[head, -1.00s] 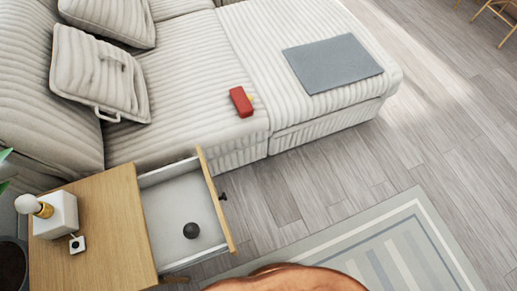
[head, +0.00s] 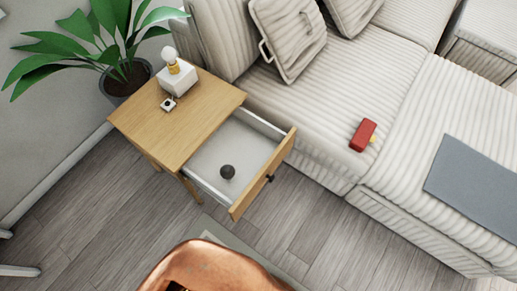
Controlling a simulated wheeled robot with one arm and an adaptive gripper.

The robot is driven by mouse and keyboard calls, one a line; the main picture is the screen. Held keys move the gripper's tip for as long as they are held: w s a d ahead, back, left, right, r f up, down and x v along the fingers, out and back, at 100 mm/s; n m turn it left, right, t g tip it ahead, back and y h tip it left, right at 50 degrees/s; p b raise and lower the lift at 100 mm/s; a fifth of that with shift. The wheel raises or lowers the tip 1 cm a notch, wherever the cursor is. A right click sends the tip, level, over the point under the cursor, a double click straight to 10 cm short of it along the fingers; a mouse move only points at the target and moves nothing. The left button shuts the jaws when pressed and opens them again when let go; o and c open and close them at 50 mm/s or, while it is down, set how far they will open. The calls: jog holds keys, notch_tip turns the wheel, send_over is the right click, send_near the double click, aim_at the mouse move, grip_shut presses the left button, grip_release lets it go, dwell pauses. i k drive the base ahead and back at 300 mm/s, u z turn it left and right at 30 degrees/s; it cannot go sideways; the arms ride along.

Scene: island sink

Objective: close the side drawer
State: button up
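The side drawer (head: 262,174) of the wooden side table (head: 187,119) is pulled well open. Its front panel has a small dark knob (head: 270,179) on the outer face. A dark ball (head: 227,172) lies inside on the pale drawer bottom. The drawer front stands beside the sofa, with a narrow gap between them. My gripper is not in view.
The sofa (head: 330,100) holds a red object (head: 362,136). Bare wood floor (head: 110,215) lies in front of the table.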

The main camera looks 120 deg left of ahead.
aim_at(255, 148)
jog(key=u, duration=3.8)
jog(key=k, duration=0.4)
jog(key=z, duration=0.65)
jog(key=i, duration=1.2)
jog(key=u, duration=0.75)
jog(key=k, duration=0.45)
